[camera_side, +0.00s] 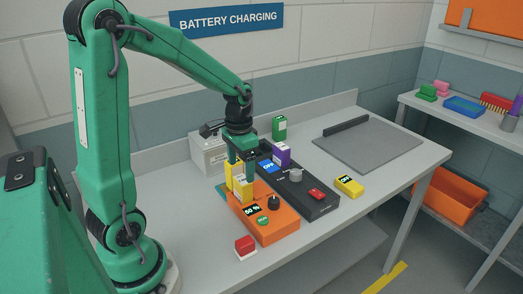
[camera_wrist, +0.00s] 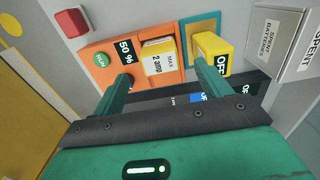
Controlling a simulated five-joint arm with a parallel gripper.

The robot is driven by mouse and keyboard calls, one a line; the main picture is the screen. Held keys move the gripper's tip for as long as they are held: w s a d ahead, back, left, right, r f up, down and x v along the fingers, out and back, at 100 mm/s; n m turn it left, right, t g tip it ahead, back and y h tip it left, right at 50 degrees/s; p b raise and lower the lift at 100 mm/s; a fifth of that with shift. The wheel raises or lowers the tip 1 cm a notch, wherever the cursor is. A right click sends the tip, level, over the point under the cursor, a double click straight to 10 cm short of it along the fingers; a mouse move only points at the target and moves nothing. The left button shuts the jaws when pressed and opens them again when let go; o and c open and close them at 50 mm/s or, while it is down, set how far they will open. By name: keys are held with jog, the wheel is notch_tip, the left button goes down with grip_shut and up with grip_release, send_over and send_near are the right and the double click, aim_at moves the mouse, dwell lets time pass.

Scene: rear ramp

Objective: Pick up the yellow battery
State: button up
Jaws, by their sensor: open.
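My gripper (camera_side: 241,177) points down over the orange charger (camera_side: 272,224), at its back end. In the wrist view its two fingers (camera_wrist: 161,72) are apart, with a yellow block labelled "2 amp MAX" (camera_wrist: 165,62) seen between and beyond them; I see no contact. This block stands at the orange charger (camera_wrist: 97,66). A second yellow block labelled "OFF" (camera_wrist: 214,46) stands beside it on a teal pad, partly behind the right finger. In the side view, the fingers partly hide these upright yellow blocks (camera_side: 243,190). Another yellow block (camera_side: 349,186) lies on the table at right.
A black charger (camera_side: 318,207) with a purple block (camera_side: 281,154) is right of the orange one. A green block (camera_side: 279,128), a grey spent-batteries box (camera_wrist: 275,40) and a grey mat (camera_side: 368,146) are further back. A red-and-white cube (camera_side: 245,247) sits in front. Bare table lies at left.

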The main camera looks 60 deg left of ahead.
aim_at(243, 179)
jog(key=shift+f, duration=1.3)
jog(key=shift+f, duration=0.15)
jog(key=shift+w+f, duration=0.1)
jog(key=shift+f, duration=2.35)
jog(key=c, duration=1.4)
jog(key=shift+r, duration=0.15)
